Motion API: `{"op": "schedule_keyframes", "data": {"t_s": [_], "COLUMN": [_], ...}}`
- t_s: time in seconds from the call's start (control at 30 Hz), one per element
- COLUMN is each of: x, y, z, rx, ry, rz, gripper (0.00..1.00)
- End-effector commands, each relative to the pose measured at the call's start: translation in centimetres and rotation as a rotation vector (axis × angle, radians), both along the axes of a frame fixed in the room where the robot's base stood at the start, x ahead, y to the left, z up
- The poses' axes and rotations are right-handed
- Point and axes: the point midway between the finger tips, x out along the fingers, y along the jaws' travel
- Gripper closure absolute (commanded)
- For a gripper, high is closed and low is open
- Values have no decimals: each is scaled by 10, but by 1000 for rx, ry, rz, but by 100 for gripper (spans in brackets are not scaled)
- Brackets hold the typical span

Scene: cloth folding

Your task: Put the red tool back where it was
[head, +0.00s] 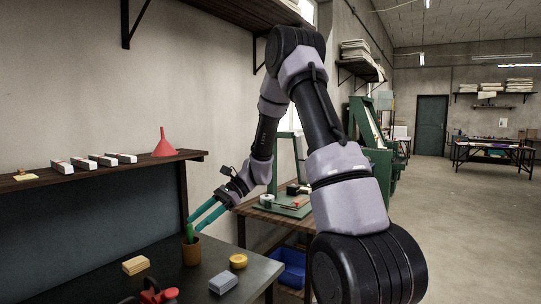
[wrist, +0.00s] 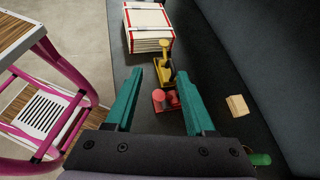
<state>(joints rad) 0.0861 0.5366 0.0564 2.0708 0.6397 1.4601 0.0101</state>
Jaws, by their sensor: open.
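The red tool (wrist: 160,98) lies on the dark bench, seen between my fingers in the wrist view. It has a round red knob, and my right finger hides part of it. In the head view the red tool (head: 158,294) is at the bottom edge, partly cut off. My gripper (wrist: 160,73) has two teal fingers spread apart with nothing held. In the head view my gripper (head: 205,213) is above the bench, near the brown cup and well to the right of the red tool.
A yellow tool (wrist: 160,68) stands beyond the red one, near a red-edged white stack (wrist: 148,28). A brown cup (head: 191,251) with a green item, a beige block (head: 136,265), a grey block (head: 223,282) and a yellow disc (head: 238,261) stand on the bench. A red funnel (head: 164,146) is on the shelf.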

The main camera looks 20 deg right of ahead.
Motion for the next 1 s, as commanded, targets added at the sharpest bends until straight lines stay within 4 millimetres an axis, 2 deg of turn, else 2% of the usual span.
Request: {"op": "schedule_keyframes", "data": {"t_s": [0.03,0.1,0.3,0.5,0.8,1.0], "x": [-11,-26,-70,-116,-175,-193], "y": [-5,-13,-41,-72,-117,-131], "z": [22,44,100,144,193,206], "rx": [-47,-114,-312,-518,-814,-917], "ry": [-78,-174,-454,-735,-1114,-1236], "rz": [36,86,210,311,409,434], "gripper": [46,46,46,46,46,46]}}
